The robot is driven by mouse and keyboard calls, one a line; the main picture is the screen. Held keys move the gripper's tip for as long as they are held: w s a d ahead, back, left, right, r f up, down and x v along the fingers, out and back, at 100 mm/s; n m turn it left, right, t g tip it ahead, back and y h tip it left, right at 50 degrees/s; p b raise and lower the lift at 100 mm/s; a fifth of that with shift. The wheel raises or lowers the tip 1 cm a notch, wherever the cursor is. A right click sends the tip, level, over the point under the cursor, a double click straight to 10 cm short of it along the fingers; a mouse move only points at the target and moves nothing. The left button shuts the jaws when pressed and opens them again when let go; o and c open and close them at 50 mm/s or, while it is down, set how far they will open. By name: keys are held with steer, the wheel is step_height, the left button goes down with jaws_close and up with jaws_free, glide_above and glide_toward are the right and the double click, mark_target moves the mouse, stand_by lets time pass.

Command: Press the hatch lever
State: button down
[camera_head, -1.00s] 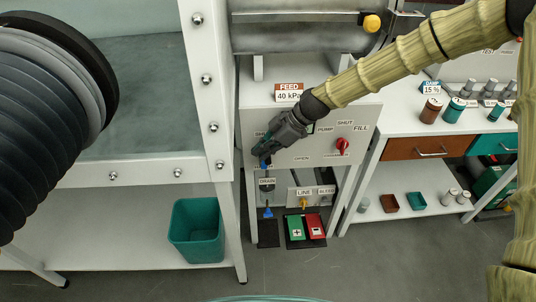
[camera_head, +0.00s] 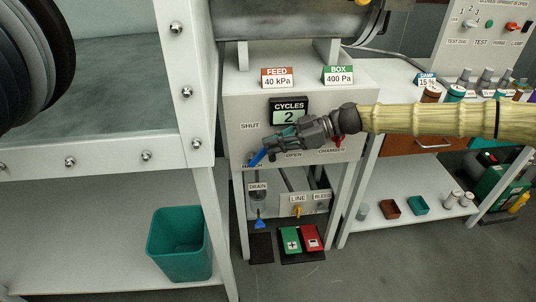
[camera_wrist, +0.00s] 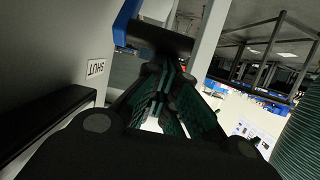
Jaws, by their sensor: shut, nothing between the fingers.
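The blue lever (camera_head: 257,158) is on the front of the white cabinet, tilted down to the left, beside a partly hidden label that seems to read HATCH. My gripper (camera_head: 270,150) is shut and empty, close to the lever's upper right end. Whether they touch is unclear in the head view. In the wrist view my gripper (camera_wrist: 163,82) has its fingers together, just below a dark piece. A blue bar (camera_wrist: 126,22), apparently the lever, shows at upper left beside that piece. A SHUT label (camera_wrist: 96,67) is on the panel left of it.
The cabinet panel carries a CYCLES display (camera_head: 289,113) reading 2 and a red knob (camera_head: 338,141) partly behind my wrist. Below are a blue drain handle (camera_head: 260,223), a green pedal (camera_head: 291,240) and a red pedal (camera_head: 311,238). A teal bin (camera_head: 180,245) stands at left.

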steer(key=d+f+y+b, duration=0.1)
steer(key=b, duration=0.2)
steer(key=shift+w+d+f+b, duration=0.15)
steer(key=shift+d+f+b, duration=0.15)
steer(key=shift+d+f, duration=0.05)
steer(key=shift+d+b, duration=0.25)
steer(key=shift+b, duration=0.1)
stand_by(0.3)
step_height(320, 180, up, 10)
stand_by(0.6)
steer(key=shift+d, duration=0.1)
